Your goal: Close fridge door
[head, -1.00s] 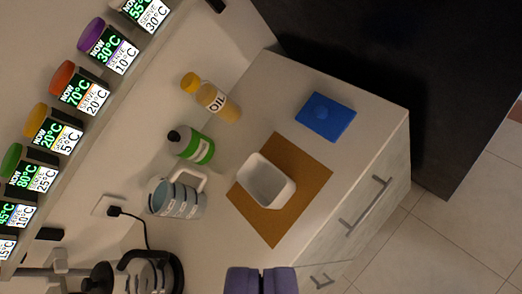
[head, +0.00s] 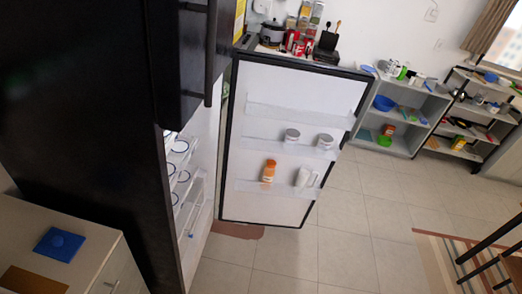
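The fridge (head: 95,120) is a tall black cabinet in the left half of the head view. Its lower door (head: 255,135) stands wide open, swung out to the right, with its white inner side and black edge facing me. Clear door racks hold two lidded jars (head: 291,138), an orange bottle (head: 268,171) and a white jug (head: 304,177). Through the opening I see fridge shelves (head: 188,195) with blue-rimmed dishes. The upper black door (head: 190,60) with its vertical handle looks shut. The lower door's outer side is hidden. My gripper is not in view.
A counter (head: 95,258) with a blue item (head: 59,244) stands at lower left. Behind the door are a surface with red cans (head: 297,45) and shelf units (head: 405,115). A table or chair (head: 490,250) is at lower right. The tiled floor (head: 350,240) between is clear.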

